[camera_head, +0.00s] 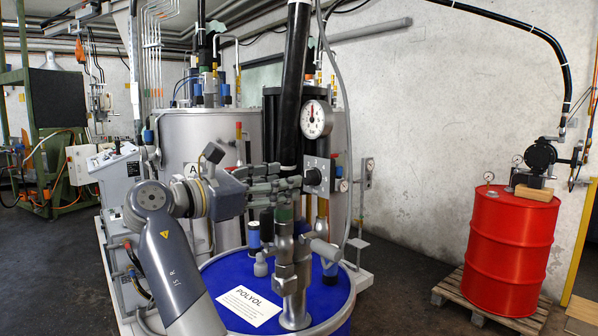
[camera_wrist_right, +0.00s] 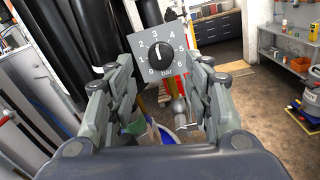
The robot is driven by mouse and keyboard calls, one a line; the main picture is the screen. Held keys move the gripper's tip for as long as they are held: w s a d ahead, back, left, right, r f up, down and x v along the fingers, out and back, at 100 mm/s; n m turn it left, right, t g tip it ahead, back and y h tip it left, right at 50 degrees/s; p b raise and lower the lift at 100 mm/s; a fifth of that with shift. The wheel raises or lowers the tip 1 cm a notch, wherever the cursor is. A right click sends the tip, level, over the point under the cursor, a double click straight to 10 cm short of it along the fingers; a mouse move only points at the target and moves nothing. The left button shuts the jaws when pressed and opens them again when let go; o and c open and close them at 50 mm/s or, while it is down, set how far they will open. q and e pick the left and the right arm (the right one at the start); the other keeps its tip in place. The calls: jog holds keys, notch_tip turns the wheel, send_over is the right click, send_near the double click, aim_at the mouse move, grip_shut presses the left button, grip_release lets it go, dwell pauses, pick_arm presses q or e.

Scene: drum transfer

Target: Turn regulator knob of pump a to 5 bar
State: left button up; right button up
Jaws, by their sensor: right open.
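The regulator knob (camera_head: 313,177) is black and sits on a small grey plate beside the black vertical pipe, below a round white gauge (camera_head: 316,119). My right gripper (camera_head: 294,180) is open just left of the knob in the head view. In the wrist view its fingers (camera_wrist_right: 157,72) lie on both sides, with the knob ahead between them and no visible contact. My left gripper is not in view.
A blue drum (camera_head: 335,300) labelled POLYOL stands below the gripper, with metal pump pipes rising from it. A steel tank (camera_head: 190,140) is behind. A red drum (camera_head: 511,240) stands on a pallet at the right. The floor between the drums is clear.

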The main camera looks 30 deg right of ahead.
aim_at(306, 178)
jog(key=d+p, duration=0.1)
jog(key=d, duration=0.3)
jog(key=shift+w+d, duration=0.2)
jog(key=shift+w+d+f, duration=0.1)
jog(key=shift+d, duration=0.75)
jog(key=c, duration=0.4)
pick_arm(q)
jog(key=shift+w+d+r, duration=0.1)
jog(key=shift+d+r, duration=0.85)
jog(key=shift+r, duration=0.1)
pick_arm(e)
jog(key=c, duration=0.7)
